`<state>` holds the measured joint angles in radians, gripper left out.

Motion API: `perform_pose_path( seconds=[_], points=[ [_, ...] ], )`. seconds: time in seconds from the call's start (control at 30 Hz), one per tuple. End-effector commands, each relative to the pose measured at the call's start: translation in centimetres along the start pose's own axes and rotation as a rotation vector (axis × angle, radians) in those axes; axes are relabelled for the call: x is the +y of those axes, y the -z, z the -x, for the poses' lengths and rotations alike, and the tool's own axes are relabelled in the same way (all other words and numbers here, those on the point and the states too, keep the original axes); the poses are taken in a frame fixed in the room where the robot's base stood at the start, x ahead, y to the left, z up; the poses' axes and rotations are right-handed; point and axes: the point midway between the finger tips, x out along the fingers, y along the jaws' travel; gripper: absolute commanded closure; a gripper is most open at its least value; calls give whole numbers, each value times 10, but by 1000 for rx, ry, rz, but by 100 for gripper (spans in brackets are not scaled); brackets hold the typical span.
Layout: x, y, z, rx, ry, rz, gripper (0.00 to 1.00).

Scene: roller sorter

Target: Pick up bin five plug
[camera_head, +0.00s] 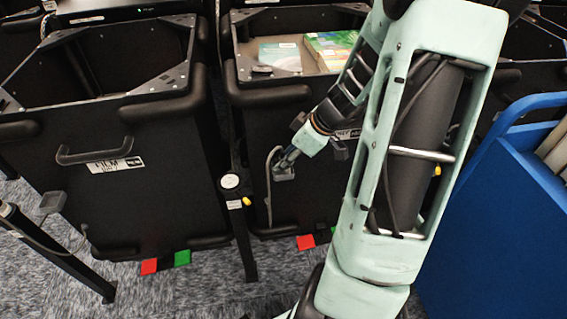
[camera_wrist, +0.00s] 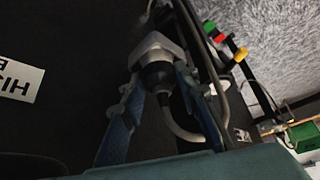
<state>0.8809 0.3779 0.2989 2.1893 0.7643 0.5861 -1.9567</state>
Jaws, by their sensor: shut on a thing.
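A grey plug with a black body (camera_wrist: 157,68) sits between the blue fingers of my gripper (camera_wrist: 160,88) in the wrist view. The fingers are shut on it from both sides. A grey cable (camera_wrist: 178,130) curves away from it. In the head view my gripper (camera_head: 287,160) is at the front of the middle bin (camera_head: 250,125), and the grey plug (camera_head: 284,175) shows at its tip, close to the bin's dark front. I cannot tell whether the plug still touches the bin. No bin number is readable.
A left bin (camera_head: 150,195) carries a FILM label, with another grey plug (camera_head: 53,202) on a cable before it. A black post with a round white gauge (camera_head: 230,181) stands left of my gripper. The middle bin holds books (camera_head: 332,48). A blue cart (camera_head: 510,210) stands at right.

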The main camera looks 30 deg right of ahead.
Motion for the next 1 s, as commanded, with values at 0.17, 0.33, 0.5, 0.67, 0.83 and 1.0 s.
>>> perform_pose_path(
  seconds=[0.17,0.33,0.5,0.67,0.83,1.0],
  points=[
    [0,3,6,0,-2,1,100],
    [1,13,22,0,-3,2,100],
    [1,2,40,-1,-2,-5,100],
    [1,-33,60,-1,-4,-7,100],
    [1,-75,84,0,-3,-7,100],
    [1,-109,104,0,-2,-5,100]
  ],
)
